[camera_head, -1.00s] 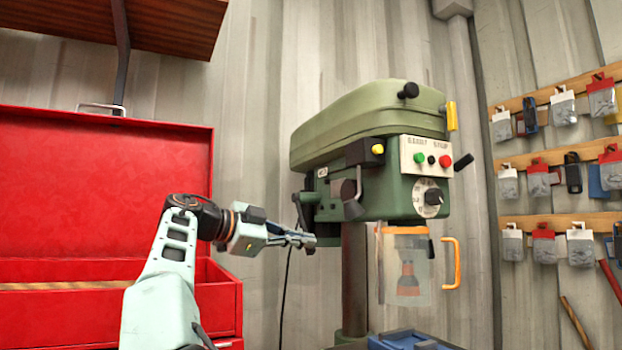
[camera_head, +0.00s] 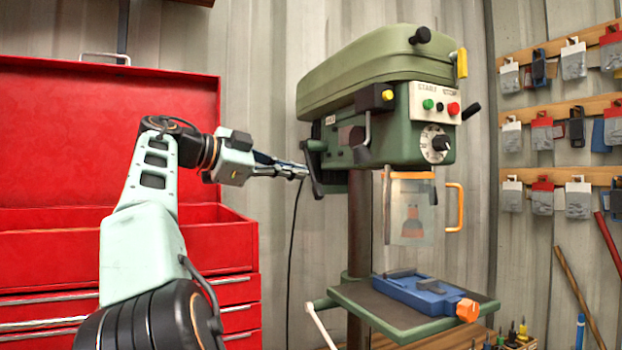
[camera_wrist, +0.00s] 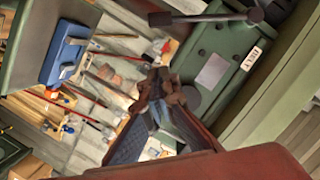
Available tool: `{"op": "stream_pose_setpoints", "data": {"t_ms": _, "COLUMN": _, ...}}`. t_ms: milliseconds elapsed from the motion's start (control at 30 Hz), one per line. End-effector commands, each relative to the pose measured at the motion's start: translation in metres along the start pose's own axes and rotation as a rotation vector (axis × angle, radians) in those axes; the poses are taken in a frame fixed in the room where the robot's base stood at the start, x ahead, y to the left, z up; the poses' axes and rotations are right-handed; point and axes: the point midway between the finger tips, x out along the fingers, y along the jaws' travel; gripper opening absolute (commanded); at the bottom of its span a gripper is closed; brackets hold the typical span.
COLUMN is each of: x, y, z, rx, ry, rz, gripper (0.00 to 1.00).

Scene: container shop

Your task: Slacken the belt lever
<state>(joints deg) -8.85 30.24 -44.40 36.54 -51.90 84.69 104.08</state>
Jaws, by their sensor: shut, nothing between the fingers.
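The green drill press (camera_head: 390,80) stands in the middle of the head view. A dark lever (camera_head: 315,172) hangs on the left side of its head; I cannot tell for sure that it is the belt lever. My gripper (camera_head: 303,171) is shut and empty, its tips just left of this lever; contact is unclear. In the wrist view my gripper's fingers (camera_wrist: 165,92) are together with nothing between them. A dark bar with a round knob (camera_wrist: 254,14) crosses the top there, near a small white label (camera_wrist: 252,58) on the green housing (camera_wrist: 222,70).
An open red tool chest (camera_head: 110,160) stands left, beside my arm. A clear guard (camera_head: 410,210) hangs above a blue vise (camera_head: 425,292) on the press table (camera_head: 375,308). Racks of packaged tools (camera_head: 560,115) line the right wall.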

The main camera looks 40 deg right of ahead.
Motion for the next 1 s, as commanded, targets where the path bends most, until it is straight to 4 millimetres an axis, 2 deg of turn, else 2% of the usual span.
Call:
{"op": "stream_pose_setpoints", "data": {"t_ms": 100, "x": -0.021, "y": 0.000, "z": 0.000, "rx": 0.000, "ry": 0.000, "rz": -0.002, "gripper": 0.00}}
{"op": "stream_pose_setpoints", "data": {"t_ms": 300, "x": -0.035, "y": 0.002, "z": -0.001, "rx": 0.001, "ry": 0.001, "rz": 0.000, "gripper": 0.00}}
{"op": "stream_pose_setpoints", "data": {"t_ms": 1000, "x": -0.036, "y": 0.002, "z": -0.001, "rx": 0.001, "ry": 0.001, "rz": 0.001, "gripper": 0.00}}
